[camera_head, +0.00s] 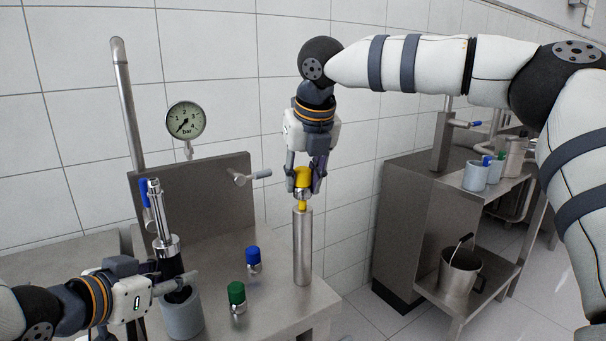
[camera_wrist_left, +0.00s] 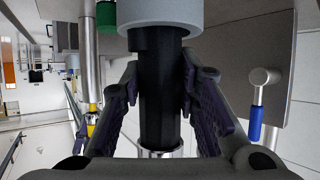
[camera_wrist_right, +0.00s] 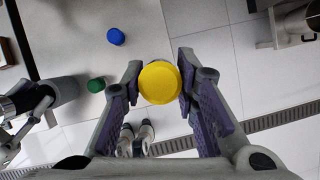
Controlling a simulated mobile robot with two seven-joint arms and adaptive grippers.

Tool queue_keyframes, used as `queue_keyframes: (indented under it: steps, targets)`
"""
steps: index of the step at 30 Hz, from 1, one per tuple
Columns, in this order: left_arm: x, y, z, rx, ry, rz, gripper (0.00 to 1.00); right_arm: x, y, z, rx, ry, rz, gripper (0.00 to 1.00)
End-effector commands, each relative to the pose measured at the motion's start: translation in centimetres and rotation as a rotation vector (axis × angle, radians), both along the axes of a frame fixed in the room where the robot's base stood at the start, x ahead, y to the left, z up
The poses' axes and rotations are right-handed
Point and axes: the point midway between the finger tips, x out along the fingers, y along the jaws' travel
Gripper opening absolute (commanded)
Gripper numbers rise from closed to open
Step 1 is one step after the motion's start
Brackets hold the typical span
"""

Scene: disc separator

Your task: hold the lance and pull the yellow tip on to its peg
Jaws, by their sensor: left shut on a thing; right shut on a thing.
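A blue-capped tip (camera_head: 253,258) and a green-capped tip (camera_head: 237,296) stand on the steel table between lance and peg. A gauge (camera_head: 186,120) and a steel panel (camera_head: 225,185) are behind. A side bench (camera_head: 505,185) with cups and a bucket (camera_head: 460,272) is at the right.

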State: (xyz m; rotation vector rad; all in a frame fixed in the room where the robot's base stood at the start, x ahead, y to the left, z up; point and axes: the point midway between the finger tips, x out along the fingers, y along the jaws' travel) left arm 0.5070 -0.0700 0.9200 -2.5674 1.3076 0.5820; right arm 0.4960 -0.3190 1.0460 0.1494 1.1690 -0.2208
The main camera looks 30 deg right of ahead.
Motion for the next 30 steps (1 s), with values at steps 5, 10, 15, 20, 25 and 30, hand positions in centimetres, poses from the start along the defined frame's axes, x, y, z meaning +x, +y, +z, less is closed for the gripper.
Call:
queue_keyframes:
  steps: [5, 10, 15, 20, 25, 30]
  targets:
    - [-0.4, 0.1, -1.2, 0.012, 0.023, -0.002, 0.0, 0.1, 0.0, -0.8, 0.001, 0.006, 0.0, 0.0]
    - [-0.4, 0.1, -1.2, 0.012, 0.023, -0.002, 0.0, 0.1, 0.0, -1.2, 0.0, 0.005, 0.0, 0.0]
    - [-0.4, 0.1, -1.1, 0.012, 0.023, -0.002, 0.0, 0.1, 0.0, -1.2, 0.0, 0.005, 0.0, 0.0]
    - [-0.4, 0.1, -1.1, 0.011, 0.023, -0.002, 0.0, 0.1, 0.0, -1.4, 0.0, 0.005, 0.0, 0.0]
    - [-0.4, 0.1, -1.1, 0.011, 0.022, -0.002, 0.0, 0.1, 0.0, -2.2, -0.001, 0.005, 0.001, 0.0]
    - [-0.4, 0.1, -1.1, 0.012, 0.022, -0.002, 0.0, 0.1, 0.0, -2.8, 0.0, 0.004, -0.002, 0.35]
